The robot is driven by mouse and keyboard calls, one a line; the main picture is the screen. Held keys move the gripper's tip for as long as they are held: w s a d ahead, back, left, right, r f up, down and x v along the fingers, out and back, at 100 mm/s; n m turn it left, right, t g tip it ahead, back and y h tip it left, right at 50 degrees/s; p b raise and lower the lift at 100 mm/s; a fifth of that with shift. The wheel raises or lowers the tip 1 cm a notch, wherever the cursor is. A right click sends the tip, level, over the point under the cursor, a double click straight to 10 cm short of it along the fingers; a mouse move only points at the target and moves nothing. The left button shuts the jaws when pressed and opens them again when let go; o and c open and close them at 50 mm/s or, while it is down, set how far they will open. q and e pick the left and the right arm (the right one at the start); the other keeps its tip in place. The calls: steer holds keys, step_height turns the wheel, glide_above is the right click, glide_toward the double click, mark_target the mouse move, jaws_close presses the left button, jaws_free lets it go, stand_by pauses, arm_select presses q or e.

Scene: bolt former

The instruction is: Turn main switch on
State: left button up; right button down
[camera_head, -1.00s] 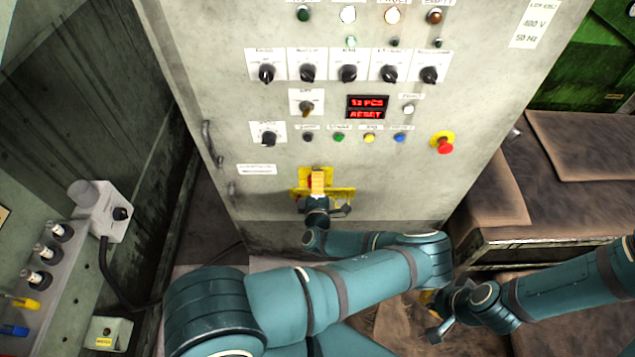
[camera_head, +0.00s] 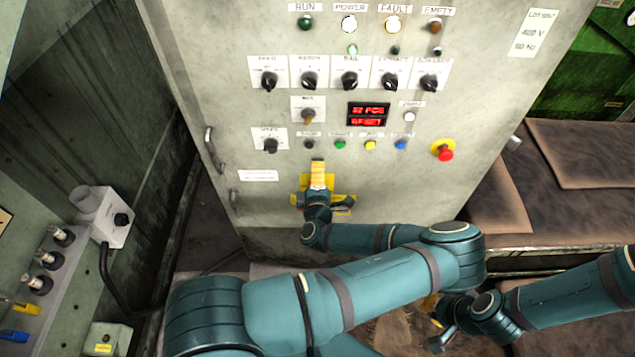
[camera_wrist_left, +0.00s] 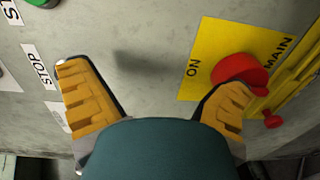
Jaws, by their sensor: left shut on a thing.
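The main switch is a red rotary handle (camera_wrist_left: 242,70) on a yellow plate marked ON and MAIN (camera_wrist_left: 208,52). In the head view the yellow plate (camera_head: 345,199) sits low on the grey cabinet front, partly hidden by my left gripper (camera_head: 318,180). In the left wrist view my left gripper (camera_wrist_left: 152,78) has its yellow fingers spread, with the right finger against the red handle and overlapping it. The handle's exact angle is partly hidden. My right gripper (camera_head: 437,322) hangs at lower right, away from the cabinet; its fingers are mostly hidden.
Above the switch are a row of push buttons (camera_head: 370,145), several black selector knobs (camera_head: 350,79), a red display (camera_head: 367,115) and a red emergency stop (camera_head: 445,152). A cabinet door handle (camera_head: 213,148) stands out at left. A brown padded bench (camera_head: 570,160) is at right.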

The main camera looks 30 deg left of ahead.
arm_select(q)
steer(key=shift+w+r+t, duration=0.3)
steer(key=shift+w+r, duration=0.4)
steer(key=shift+r, duration=0.35)
steer(key=shift+s+d+f, duration=0.1)
steer(key=shift+s+f, duration=0.3)
steer(key=shift+f, duration=0.3)
steer(key=p+v, duration=0.4)
steer(key=v, duration=1.2)
steer(key=shift+f, duration=0.25)
steer(key=shift+s, duration=0.1)
steer(key=shift+s+a, duration=0.1)
steer(key=shift+a, duration=0.15)
